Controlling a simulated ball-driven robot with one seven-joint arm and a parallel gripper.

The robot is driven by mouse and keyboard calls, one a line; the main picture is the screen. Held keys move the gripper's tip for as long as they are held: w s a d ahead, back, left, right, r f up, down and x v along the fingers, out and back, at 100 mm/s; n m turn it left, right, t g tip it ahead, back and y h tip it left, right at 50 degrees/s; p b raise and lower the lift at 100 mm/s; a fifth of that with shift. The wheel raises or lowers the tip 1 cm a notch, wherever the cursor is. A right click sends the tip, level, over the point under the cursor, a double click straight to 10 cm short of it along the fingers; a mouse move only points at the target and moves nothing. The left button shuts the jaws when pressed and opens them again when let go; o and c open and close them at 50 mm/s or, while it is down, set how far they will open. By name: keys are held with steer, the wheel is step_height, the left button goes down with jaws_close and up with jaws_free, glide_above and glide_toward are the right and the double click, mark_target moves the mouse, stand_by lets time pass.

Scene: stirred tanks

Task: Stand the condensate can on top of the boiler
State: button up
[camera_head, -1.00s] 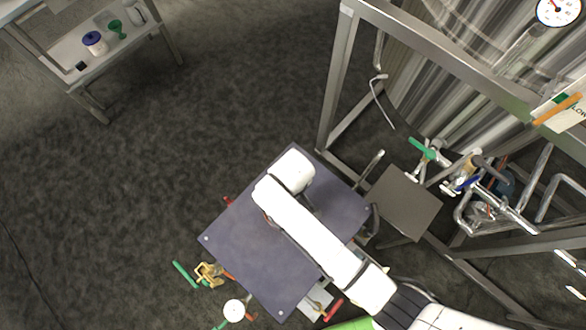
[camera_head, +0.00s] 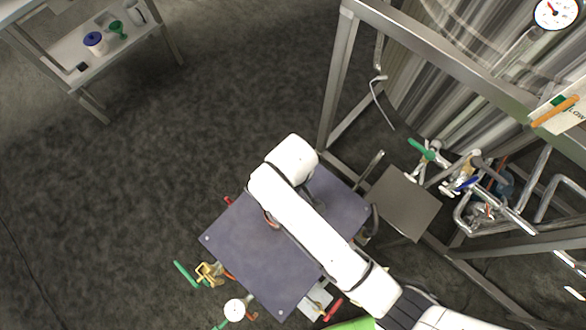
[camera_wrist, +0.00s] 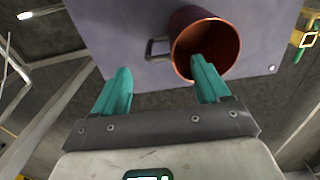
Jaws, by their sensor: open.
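The condensate can (camera_wrist: 188,32) is a copper-coloured open can with a grey wire handle, seen in the wrist view with its mouth towards the camera. Behind it lies a slate-blue square plate (camera_wrist: 112,25), which seems to be the boiler's top and shows in the head view (camera_head: 237,240). The can appears to stand on it, but its base is hidden. My gripper (camera_wrist: 158,66) is open. Its right teal finger overlaps the can's mouth; whether it reaches inside I cannot tell. The left finger is clear of the can, beyond the handle. My arm hides the can in the head view.
Valves with green (camera_head: 186,273) and red handles and a small round gauge (camera_head: 234,310) surround the plate. A grey stool-like plate (camera_head: 402,203) and a steel frame (camera_head: 340,80) with pipes stand at right. A shelf (camera_head: 75,62) is far left. Floor between is clear.

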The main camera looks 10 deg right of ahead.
step_height(320, 180, up, 5)
steer(key=shift+r, duration=0.1)
stand_by(0.3)
steer(key=s+d+r+m, duration=0.1)
steer(key=s+d+m, duration=0.2)
steer(key=s+d, duration=0.4)
steer(key=s+d+r+m, duration=0.2)
steer(key=s+d+m, duration=0.2)
steer(key=s+d, duration=0.4)
steer(key=d, duration=0.6)
steer(key=shift+d+t, duration=0.15)
steer(key=shift+t, duration=0.25)
